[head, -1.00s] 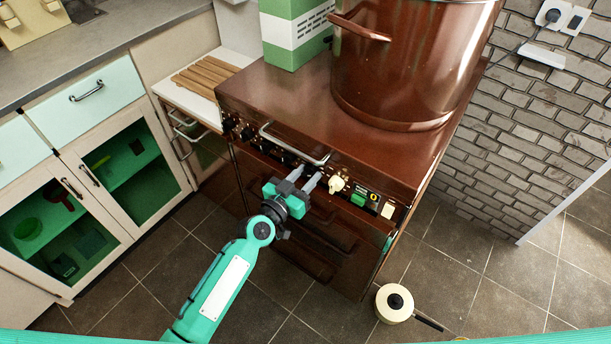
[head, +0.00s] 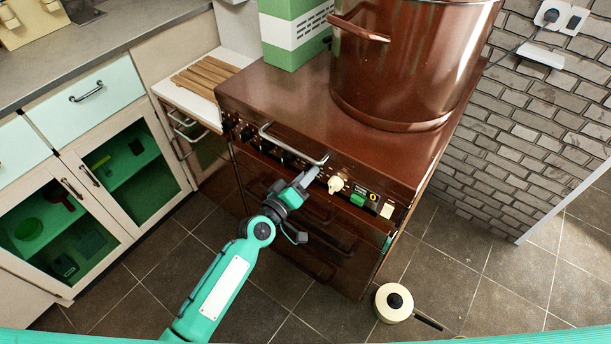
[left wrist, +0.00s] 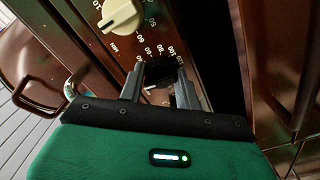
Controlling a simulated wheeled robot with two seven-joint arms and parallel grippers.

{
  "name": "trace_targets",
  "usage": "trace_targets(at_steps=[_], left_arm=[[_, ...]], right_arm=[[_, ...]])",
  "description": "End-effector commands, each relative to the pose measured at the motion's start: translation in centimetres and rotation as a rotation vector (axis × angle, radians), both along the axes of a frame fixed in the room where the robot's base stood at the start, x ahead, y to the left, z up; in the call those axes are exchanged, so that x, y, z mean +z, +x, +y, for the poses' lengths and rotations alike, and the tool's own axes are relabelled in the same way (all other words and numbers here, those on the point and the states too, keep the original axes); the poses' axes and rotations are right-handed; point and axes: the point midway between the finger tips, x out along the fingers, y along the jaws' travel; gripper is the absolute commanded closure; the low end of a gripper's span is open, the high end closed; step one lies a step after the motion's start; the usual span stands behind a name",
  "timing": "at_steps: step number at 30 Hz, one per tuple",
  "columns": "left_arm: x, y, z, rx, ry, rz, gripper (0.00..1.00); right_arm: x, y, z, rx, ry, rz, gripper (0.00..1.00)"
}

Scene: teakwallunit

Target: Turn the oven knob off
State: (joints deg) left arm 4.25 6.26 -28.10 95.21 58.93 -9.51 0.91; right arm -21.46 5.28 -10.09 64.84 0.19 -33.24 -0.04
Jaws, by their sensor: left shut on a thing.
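The oven (head: 300,215) is a brown cooker with a row of knobs along its front panel. My left gripper (head: 308,177) is at the panel, just left of a cream knob (head: 336,184). In the left wrist view the gripper's two fingers (left wrist: 160,80) are shut on a dark knob (left wrist: 160,72), with dial numbers printed around it. Fingers and shadow hide much of this knob, so its pointer is hard to read. The cream knob (left wrist: 121,14) stands beside it, clear of the fingers. My right gripper is not in view.
A metal rail handle (head: 290,146) runs along the panel near my left gripper. A large copper-brown pot (head: 405,65) and a green-and-white box (head: 295,35) stand on the cooker top. A cream pan (head: 394,303) lies on the floor at the right.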

Motion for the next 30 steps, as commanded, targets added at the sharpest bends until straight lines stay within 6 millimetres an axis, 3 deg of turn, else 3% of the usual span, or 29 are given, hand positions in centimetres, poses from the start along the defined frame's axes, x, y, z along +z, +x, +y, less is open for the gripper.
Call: trace_targets(at_steps=[9, 26, 27, 30], left_arm=[[0.0, 0.0, 0.1, 0.001, -0.103, 0.075, 0.89], [0.0, 0.0, 0.1, 0.002, -0.129, 0.093, 0.89], [0.0, 0.0, 0.1, 0.002, -0.129, 0.093, 0.60], [0.0, 0.0, 0.0, 0.001, -0.128, 0.093, 0.45]], right_arm=[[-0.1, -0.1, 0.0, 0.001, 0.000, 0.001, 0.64], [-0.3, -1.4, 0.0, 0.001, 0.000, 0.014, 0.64], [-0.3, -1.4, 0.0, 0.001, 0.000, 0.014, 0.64], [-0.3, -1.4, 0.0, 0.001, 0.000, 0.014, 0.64]])
